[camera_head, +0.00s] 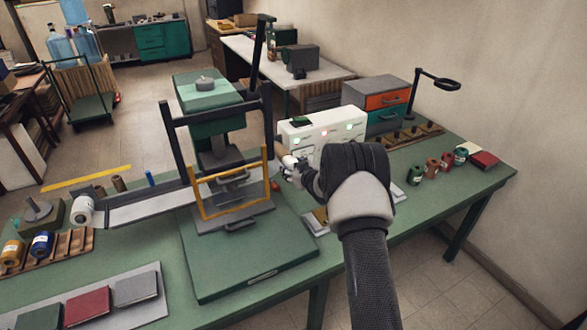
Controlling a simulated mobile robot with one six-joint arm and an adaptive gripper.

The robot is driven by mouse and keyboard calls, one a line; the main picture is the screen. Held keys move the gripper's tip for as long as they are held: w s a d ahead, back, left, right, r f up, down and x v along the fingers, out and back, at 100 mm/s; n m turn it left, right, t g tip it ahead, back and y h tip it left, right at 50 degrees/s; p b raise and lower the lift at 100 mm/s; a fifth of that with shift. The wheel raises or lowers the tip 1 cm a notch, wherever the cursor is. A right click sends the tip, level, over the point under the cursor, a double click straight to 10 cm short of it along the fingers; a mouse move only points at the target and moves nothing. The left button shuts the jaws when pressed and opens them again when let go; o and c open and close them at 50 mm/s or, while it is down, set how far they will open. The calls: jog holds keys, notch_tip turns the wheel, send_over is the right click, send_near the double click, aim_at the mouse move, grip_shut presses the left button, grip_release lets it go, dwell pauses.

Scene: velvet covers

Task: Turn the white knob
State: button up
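The white control box (350,128) stands on the green bench behind my arm, with red and green lights on its front. My gripper (287,162) is at the left lower front of this box, beside the press. It is small and dark, mostly covered by my own wrist, and I cannot tell whether its fingers are open or shut. I cannot make out the white knob for sure; a small pale shape shows at the gripper's end, but it may be part of my gripper. My arm hides the lower part of the box front.
A green press (212,105) with an upright dark frame and yellow guard (205,197) stands close left of my gripper. A grey and orange drawer unit (388,97) is behind the box. Cloth-covered pieces (88,305) lie front left.

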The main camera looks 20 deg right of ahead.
jog(key=c, duration=0.5)
jog(key=shift+f+b, duration=0.1)
jog(key=shift+b, duration=0.5)
jog(key=b, duration=0.2)
jog(key=n+b, duration=0.1)
jog(key=b, duration=0.1)
jog(key=shift+f+h, duration=0.25)
jog(key=shift+h, duration=0.05)
jog(key=n+h+b, duration=0.1)
jog(key=n+b, duration=0.1)
jog(key=b, duration=0.3)
jog(key=shift+t+b, duration=0.3)
jog(key=shift+b, duration=0.1)
jog(key=shift+r+n+h+b, duration=0.2)
jog(key=shift+n+h+b, duration=0.5)
jog(key=shift+n+b, duration=0.25)
jog(key=n+t+h, duration=0.1)
jog(key=n, duration=0.2)
jog(key=shift+r+n+h, duration=0.15)
jog(key=shift+n+h, duration=0.15)
jog(key=shift+n, duration=0.05)
